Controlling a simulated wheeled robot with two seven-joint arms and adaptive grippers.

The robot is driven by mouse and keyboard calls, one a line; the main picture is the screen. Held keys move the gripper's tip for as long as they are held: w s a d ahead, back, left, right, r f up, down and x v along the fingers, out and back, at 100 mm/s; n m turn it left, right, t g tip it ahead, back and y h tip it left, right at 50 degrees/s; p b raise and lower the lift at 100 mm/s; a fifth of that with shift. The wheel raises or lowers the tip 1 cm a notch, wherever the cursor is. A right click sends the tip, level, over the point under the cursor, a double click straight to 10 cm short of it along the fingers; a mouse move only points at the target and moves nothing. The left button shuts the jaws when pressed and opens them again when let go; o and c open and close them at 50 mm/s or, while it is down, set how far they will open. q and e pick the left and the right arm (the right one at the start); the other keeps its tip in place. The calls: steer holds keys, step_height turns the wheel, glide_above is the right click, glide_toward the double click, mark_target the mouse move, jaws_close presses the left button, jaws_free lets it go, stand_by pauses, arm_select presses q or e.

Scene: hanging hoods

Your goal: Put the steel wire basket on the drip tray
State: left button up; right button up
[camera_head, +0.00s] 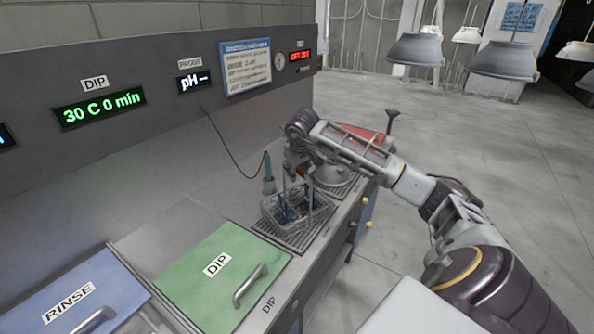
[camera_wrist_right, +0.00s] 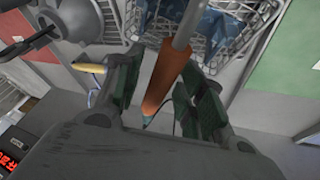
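The steel wire basket (camera_head: 290,215) holds blue pieces and stands over the slotted drip tray (camera_head: 302,243); it appears to rest on it. The basket also shows at the top of the right wrist view (camera_wrist_right: 243,38). Its upright rod ends in an orange grip (camera_wrist_right: 166,75). My right gripper (camera_head: 299,168) is above the basket at the grip. In the right wrist view, its dark green pads (camera_wrist_right: 160,95) stand on both sides of the orange grip, with a gap visible on the left. It looks open around the grip. My left gripper is not in view.
A green DIP lid (camera_head: 215,270) and a blue RINSE lid (camera_head: 75,295) lie left of the tray. A probe (camera_head: 268,180) with a cable stands behind the basket. A grey dome-shaped piece (camera_head: 333,175) is beyond it. Lamp-like hoods (camera_head: 416,50) hang at upper right.

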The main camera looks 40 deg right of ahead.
steer(key=shift+r, duration=0.1)
steer(key=v, duration=1.2)
steer(key=shift+b, duration=0.3)
steer(key=shift+a, duration=0.1)
stand_by(0.6)
